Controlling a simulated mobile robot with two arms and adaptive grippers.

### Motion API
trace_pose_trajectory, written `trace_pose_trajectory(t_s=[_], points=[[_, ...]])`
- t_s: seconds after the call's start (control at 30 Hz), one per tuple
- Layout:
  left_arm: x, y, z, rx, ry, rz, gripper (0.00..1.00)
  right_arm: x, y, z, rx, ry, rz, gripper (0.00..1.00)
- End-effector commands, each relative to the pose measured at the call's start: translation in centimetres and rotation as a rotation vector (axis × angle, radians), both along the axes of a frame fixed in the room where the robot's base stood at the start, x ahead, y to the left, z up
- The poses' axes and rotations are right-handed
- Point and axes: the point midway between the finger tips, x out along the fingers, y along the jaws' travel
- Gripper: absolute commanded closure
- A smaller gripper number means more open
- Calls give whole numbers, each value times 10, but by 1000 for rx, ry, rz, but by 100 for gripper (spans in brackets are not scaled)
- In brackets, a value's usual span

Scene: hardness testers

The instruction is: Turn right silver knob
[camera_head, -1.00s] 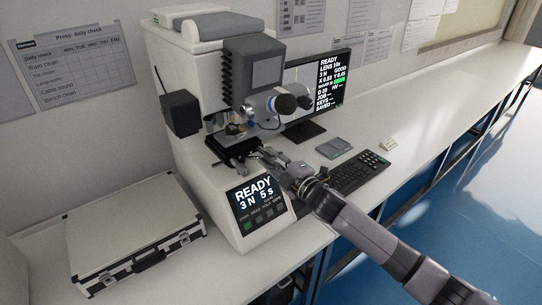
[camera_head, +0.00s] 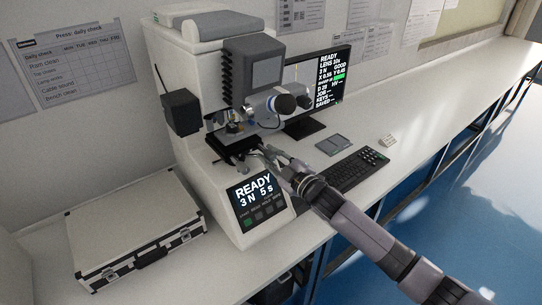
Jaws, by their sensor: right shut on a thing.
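The white hardness tester (camera_head: 185,120) stands on the bench with a dark stage (camera_head: 232,143) under its lens turret. My right gripper (camera_head: 264,155) reaches in from the lower right to the stage's right front side. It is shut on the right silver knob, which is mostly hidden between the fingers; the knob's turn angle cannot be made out. The tester's front panel (camera_head: 257,198) reads READY, 3 N, 5 s. My left gripper is not in view.
A black keyboard (camera_head: 357,168) and a grey pad (camera_head: 333,144) lie right of my right gripper. A silver case (camera_head: 130,235) lies at the left. The bench at the far right is mostly clear.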

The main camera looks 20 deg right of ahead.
Motion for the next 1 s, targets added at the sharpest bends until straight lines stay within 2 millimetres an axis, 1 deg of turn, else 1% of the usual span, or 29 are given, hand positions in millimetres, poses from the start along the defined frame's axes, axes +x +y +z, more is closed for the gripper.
trace_pose_trajectory(t_s=[0.2,0.23,0.53,0.83,0.93,1.0], points=[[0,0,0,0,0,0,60,0,0,-2,-1,3,-1,100],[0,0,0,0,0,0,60,0,0,-2,-2,3,-1,79],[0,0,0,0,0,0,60,0,0,-1,-2,1,0,60],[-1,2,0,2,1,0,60,-1,0,-1,-2,1,0,60],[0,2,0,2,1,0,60,-7,-3,-2,-2,2,0,60],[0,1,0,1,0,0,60,-16,-6,-2,-3,2,0,60]])
